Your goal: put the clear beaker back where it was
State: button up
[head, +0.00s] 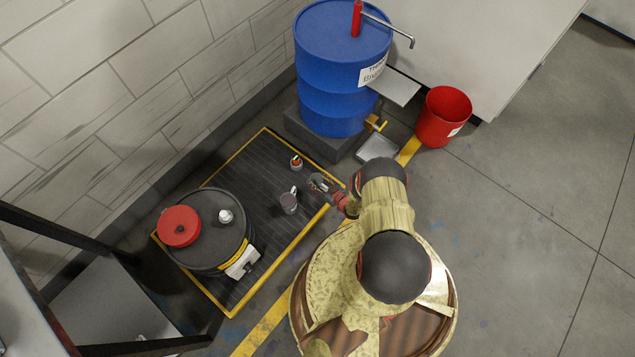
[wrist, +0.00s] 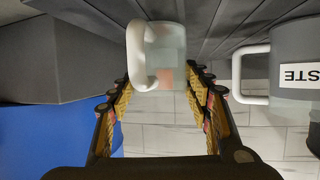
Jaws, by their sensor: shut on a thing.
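The clear beaker (wrist: 172,50) with a white handle shows between my fingertips in the wrist view, its handle to the left. My gripper (wrist: 160,88) is shut on it. In the head view my gripper (head: 322,184) is over the right end of the dark slatted platform (head: 264,165), and the beaker is too small there to make out clearly. I cannot tell whether its base touches the slats. An orange patch shows through the beaker.
A grey mug (head: 289,204) stands left of my gripper; its label (wrist: 300,75) reads "STE". A small orange-and-white item (head: 296,162) stands behind. A black drum (head: 208,230) is at left. A blue drum (head: 340,75) and red bucket (head: 443,116) are at the back right.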

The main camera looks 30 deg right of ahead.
jog(key=shift+f, duration=0.1)
jog(key=o, duration=1.2)
jog(key=shift+o, duration=0.2)
